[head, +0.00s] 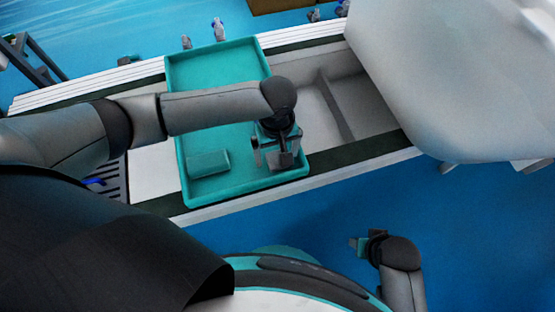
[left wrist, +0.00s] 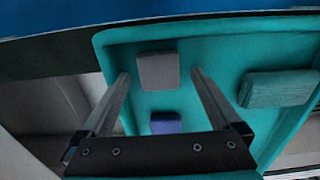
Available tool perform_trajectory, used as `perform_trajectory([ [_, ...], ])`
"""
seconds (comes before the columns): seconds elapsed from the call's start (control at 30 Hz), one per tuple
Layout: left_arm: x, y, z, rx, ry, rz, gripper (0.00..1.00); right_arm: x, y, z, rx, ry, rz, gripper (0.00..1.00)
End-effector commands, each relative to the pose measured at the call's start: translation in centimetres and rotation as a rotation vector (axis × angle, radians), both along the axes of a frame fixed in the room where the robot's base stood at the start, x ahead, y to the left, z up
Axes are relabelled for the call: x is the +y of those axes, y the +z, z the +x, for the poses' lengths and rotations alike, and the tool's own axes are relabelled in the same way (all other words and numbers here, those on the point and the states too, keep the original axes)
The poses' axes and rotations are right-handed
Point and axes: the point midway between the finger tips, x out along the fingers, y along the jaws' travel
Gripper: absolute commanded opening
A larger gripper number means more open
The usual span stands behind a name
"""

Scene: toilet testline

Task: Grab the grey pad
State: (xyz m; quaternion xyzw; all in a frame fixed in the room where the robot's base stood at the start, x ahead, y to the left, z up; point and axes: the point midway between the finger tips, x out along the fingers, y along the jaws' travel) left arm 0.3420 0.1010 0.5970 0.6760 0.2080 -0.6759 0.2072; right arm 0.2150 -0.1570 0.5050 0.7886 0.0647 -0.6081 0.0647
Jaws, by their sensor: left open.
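The grey pad (left wrist: 158,71) lies in the teal tray (head: 225,65), seen in the left wrist view between the tips of my left gripper's two fingers. My left gripper (head: 276,158) is open over the right near part of the tray, with a visible gap between each finger and the pad. In the head view the gripper and wrist cover most of that spot, so I cannot clearly make out the grey pad there. My right gripper (head: 358,244) is low at the right, away from the tray; its jaws are too small to read.
A teal pad (left wrist: 278,89) lies in the tray, and it also shows in the head view (head: 208,163). A blue-purple pad (left wrist: 166,123) lies in the tray too. A grey-white sectioned bin (head: 345,100) adjoins the tray on the right. A large white body (head: 465,75) stands beyond it.

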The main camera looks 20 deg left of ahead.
Motion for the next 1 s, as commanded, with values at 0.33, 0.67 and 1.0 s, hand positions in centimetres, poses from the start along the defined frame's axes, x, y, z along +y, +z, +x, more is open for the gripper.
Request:
perform_trajectory([
  [0.33,-0.01,-0.16,0.02,-0.001,0.0,-0.001,0.95,0.0,0.31,0.15,-0.005,0.0,0.0,0.5],
  [0.67,-0.01,-0.16,0.02,-0.001,0.0,-0.001,0.58,0.04,0.3,0.16,-0.006,0.0,0.001,0.5],
  [1.0,0.0,-0.17,0.01,-0.001,0.0,-0.001,0.2,0.05,0.29,0.15,-0.006,0.0,0.001,0.5],
])
